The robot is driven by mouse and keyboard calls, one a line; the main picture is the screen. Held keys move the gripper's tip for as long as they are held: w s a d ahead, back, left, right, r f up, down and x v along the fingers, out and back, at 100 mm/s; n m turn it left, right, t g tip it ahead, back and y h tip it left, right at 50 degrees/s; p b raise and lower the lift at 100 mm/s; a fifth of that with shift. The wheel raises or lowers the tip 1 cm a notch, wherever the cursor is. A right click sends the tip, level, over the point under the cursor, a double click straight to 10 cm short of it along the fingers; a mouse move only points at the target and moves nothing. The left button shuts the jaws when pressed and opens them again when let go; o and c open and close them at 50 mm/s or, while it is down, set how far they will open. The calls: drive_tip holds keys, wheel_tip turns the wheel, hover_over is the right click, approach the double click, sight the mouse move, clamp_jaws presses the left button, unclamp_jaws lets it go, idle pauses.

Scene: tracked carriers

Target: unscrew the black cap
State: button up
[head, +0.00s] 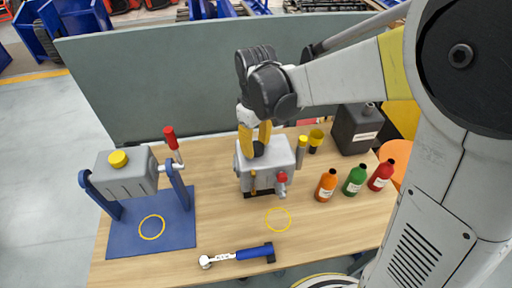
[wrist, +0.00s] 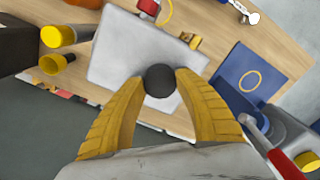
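The black cap (wrist: 160,81) is a round knob on top of a light grey metal box (head: 282,154) in the middle of the bench. The box's pale top (wrist: 115,52) fills the middle of the wrist view. My gripper (wrist: 160,78) points down over the box, with one yellow fingertip on each side of the cap. Both fingertips appear to touch the cap's sides, so the gripper looks shut on it. In the head view the cap (head: 259,150) shows only partly between the fingers. The cap appears to sit on the box; its underside and thread are hidden.
Left stands a grey tank (head: 126,181) with a yellow cap on a blue stand (head: 122,237), beside a red-handled lever (head: 170,137). Orange, green and red bottles (head: 355,180) and a black canister (head: 356,130) stand right. A blue-handled wrench (head: 240,255) lies in front.

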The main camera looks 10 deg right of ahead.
drive_tip(key=n, duration=0.3)
drive_tip(key=shift+n, duration=0.4)
drive_tip(key=shift+c, duration=0.2)
drive_tip(key=n, duration=0.3)
drive_tip(key=shift+n, duration=1.5)
drive_tip(key=n, duration=0.4)
drive_tip(key=shift+n+b, duration=0.3)
drive_tip(key=shift+b, duration=0.05)
drive_tip(key=n, duration=0.5)
drive_tip(key=shift+n, duration=0.3)
